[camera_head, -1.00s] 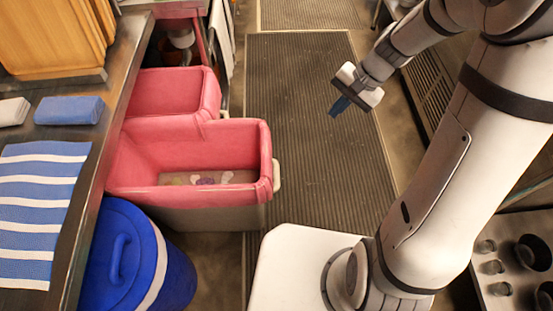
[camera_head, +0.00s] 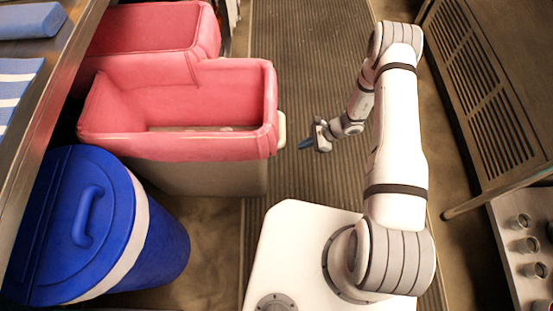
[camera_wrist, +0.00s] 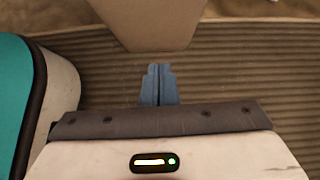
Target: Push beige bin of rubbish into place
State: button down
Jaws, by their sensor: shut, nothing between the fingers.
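The beige bin (camera_head: 210,178) stands on the floor at the left of the head view, with a pink liner (camera_head: 180,146) folded over its rim. A little rubbish (camera_head: 222,128) shows at its bottom, mostly hidden by the near wall. In the wrist view, the shut fingers (camera_wrist: 158,72) point toward a beige surface (camera_wrist: 145,22), probably the bin's side.
A second pink-lined bin (camera_head: 150,30) stands behind the beige one. A blue lidded barrel (camera_head: 150,235) stands in front of it, left of my base. A steel counter (camera_head: 50,80) runs along the left. The ribbed mat (camera_head: 310,60) is clear beyond my gripper. A grilled steel unit (camera_head: 490,100) stands right.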

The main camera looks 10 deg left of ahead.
jog(key=a+r+b+x, duration=0.1)
jog(key=b+x, duration=0.2)
jog(key=x, duration=1)
jog(key=shift+s+a+b, duration=0.35)
jog(key=shift+a+b, duration=0.05)
jog(key=shift+a, duration=0.1)
